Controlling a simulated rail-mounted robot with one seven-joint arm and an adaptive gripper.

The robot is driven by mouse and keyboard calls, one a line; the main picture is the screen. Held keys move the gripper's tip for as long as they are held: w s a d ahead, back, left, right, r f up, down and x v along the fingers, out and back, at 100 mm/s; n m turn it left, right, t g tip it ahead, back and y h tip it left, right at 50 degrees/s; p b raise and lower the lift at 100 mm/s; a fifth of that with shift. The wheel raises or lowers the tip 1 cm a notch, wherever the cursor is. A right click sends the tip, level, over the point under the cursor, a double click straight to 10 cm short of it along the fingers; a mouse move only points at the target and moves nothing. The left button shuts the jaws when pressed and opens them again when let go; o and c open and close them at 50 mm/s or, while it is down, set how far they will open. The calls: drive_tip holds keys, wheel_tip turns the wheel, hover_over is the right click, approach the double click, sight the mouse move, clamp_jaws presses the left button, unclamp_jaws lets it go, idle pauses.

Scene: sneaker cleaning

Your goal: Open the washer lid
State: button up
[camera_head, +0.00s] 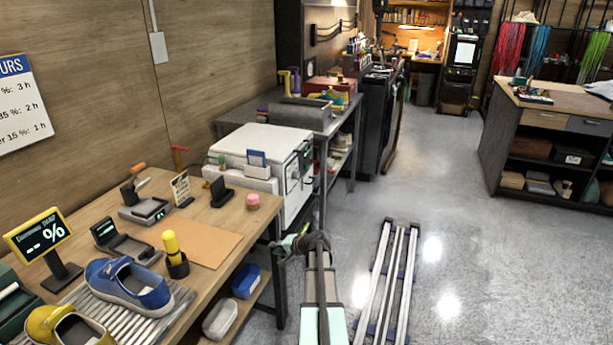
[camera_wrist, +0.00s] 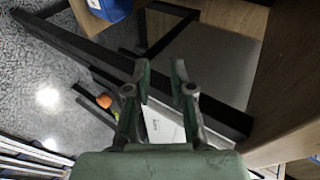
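The washer, which I take to be the white boxy machine (camera_head: 292,184), stands at the far end of the wooden workbench in the head view. Its flat white lid (camera_head: 262,140) looks closed, and a small blue-and-white card holder sits at its front. My gripper (camera_head: 287,243) is in front of the washer and lower than its top, beside the bench leg, not touching the lid. In the wrist view my gripper (camera_wrist: 162,66) has its two green fingers apart with nothing held between them. The washer is not clearly identifiable in the wrist view.
The wooden workbench (camera_head: 213,215) on the left holds blue and yellow sneakers, small stands and a yellow bottle. A grey metal table (camera_head: 330,128) with bottles stands behind the washer.

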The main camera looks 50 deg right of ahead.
drive_tip(key=s+d+r+m+t+h+b, duration=0.1)
drive_tip(key=d+r+m+t+h, duration=0.3)
drive_tip(key=d+r, duration=0.9)
drive_tip(key=s+d+r+m+t+h, duration=0.15)
drive_tip(key=d+r+m+h, duration=0.45)
drive_tip(key=d+r, duration=0.6)
drive_tip(key=d+f+p+x, duration=0.1)
drive_tip(key=f+p+x, duration=0.1)
drive_tip(key=x, duration=1.6)
drive_tip(key=shift+s+d+p, duration=0.15)
drive_tip(key=shift+d+p, duration=0.2)
drive_tip(key=shift+p, duration=0.5)
clamp_jaws()
